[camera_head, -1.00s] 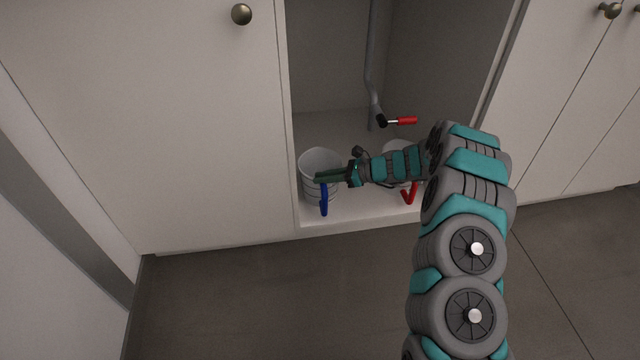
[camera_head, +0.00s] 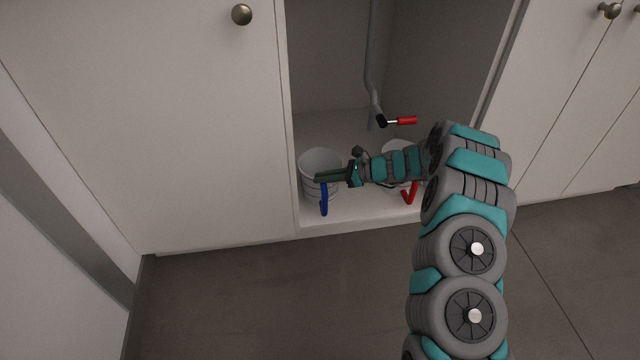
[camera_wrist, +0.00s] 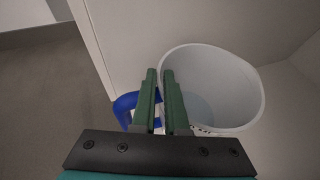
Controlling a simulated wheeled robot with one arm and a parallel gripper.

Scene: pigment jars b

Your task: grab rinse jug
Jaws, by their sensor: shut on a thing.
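A white jug with a blue handle stands upright at the left front of the open cupboard; I take it as the rinse jug (camera_head: 318,160). Its wide open mouth fills the right of the wrist view (camera_wrist: 215,65), with a pale bluish inside. The blue handle (camera_head: 324,200) faces the front and shows left of my fingers in the wrist view (camera_wrist: 125,105). My gripper (camera_head: 319,177) reaches in from the right and is shut on the jug at the upper part of the handle, by the rim. The green fingers (camera_wrist: 160,78) hide the exact contact.
A second white jug with a red handle (camera_head: 410,193) stands to the right, mostly behind my arm. A grey pipe with a red-handled valve (camera_head: 405,121) hangs above. The cupboard's left side wall (camera_head: 291,150) is close beside the blue-handled jug.

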